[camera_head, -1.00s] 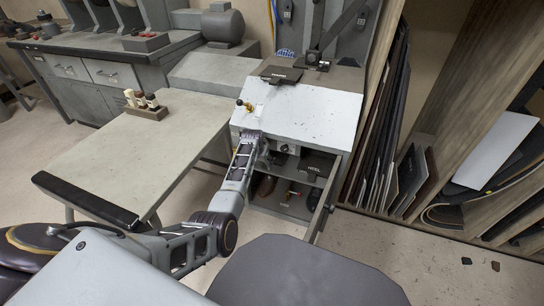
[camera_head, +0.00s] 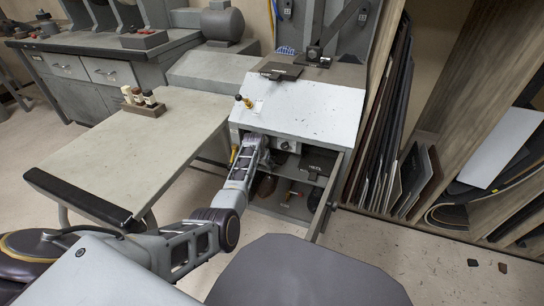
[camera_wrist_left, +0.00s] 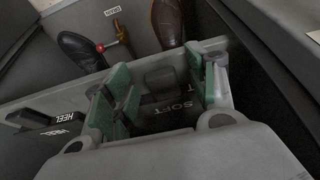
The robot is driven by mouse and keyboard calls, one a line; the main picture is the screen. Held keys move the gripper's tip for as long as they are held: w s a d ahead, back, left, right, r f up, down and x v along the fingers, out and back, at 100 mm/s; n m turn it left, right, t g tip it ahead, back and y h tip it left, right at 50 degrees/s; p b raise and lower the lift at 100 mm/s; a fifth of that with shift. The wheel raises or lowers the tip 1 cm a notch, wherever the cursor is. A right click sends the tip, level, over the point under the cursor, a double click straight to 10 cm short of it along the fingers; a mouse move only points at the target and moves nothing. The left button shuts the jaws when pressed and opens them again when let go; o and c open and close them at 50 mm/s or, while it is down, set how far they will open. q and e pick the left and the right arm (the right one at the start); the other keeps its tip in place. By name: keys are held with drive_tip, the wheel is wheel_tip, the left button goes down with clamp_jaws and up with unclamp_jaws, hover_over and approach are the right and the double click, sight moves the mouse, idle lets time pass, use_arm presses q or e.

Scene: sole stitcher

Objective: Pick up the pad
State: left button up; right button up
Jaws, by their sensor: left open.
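A dark pad marked SOFT (camera_wrist_left: 170,108), with a raised block on it, lies on the cabinet shelf in the left wrist view. My left gripper (camera_wrist_left: 158,98) is open, its green-lined fingers on either side of this pad; I cannot tell if they touch it. Dark pieces marked HEEL (camera_wrist_left: 50,128) lie left of the fingers. In the head view my left gripper (camera_head: 264,156) is at the open front of the grey cabinet, partly hidden by its arm. Another dark pad (camera_head: 318,163) shows on the shelf to its right. My right gripper is not in view.
Shoes (camera_wrist_left: 168,22) and a red-handled fitting (camera_wrist_left: 118,30) are below the shelf. An open cabinet door (camera_head: 326,200) stands right of the arm.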

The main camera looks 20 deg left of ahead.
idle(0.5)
use_arm(q)
clamp_jaws()
drive_tip(key=shift+w+r, duration=0.1)
idle(0.3)
